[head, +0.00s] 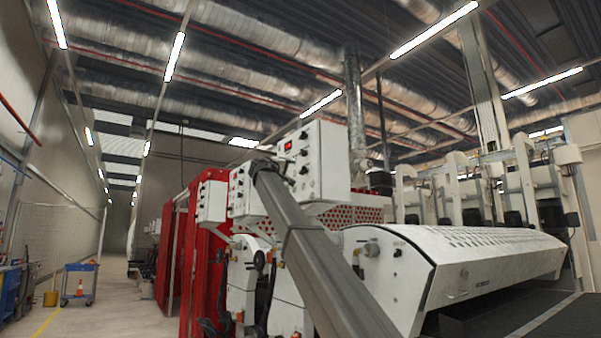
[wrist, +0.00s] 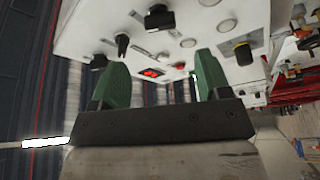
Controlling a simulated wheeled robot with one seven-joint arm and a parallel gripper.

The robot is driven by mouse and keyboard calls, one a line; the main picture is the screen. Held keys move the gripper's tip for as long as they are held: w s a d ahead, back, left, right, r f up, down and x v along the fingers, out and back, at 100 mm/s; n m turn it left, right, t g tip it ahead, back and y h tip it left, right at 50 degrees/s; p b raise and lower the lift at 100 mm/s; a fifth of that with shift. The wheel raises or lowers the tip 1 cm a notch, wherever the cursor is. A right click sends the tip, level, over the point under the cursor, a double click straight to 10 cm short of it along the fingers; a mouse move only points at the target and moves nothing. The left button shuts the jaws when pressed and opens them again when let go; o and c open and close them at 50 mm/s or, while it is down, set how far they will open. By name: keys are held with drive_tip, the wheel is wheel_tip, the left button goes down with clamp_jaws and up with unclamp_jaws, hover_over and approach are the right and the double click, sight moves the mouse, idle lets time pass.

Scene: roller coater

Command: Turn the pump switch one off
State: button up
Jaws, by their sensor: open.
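The white control box (head: 318,160) stands on the machine in the head view, with a red display and several dark knobs. Its panel (wrist: 200,40) fills the top of the wrist view, with black knobs (wrist: 122,44), a black rotary switch (wrist: 160,18) and a black switch with yellow (wrist: 243,52). I cannot read labels, so I cannot tell which is pump switch one. My gripper (wrist: 160,60) is open, its two green fingers pointing at the panel with nothing seen between them. In the head view, my grey arm reaches up to the box and hides part of it.
A smaller white control box (head: 211,201) hangs left of the main one. The white roller cover (head: 440,255) lies to the right.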

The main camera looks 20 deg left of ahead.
sight(301, 170)
drive_tip(key=x, duration=0.8)
drive_tip(key=shift+w+d, duration=0.1)
drive_tip(key=shift+w, duration=0.25)
drive_tip(key=c, duration=0.9)
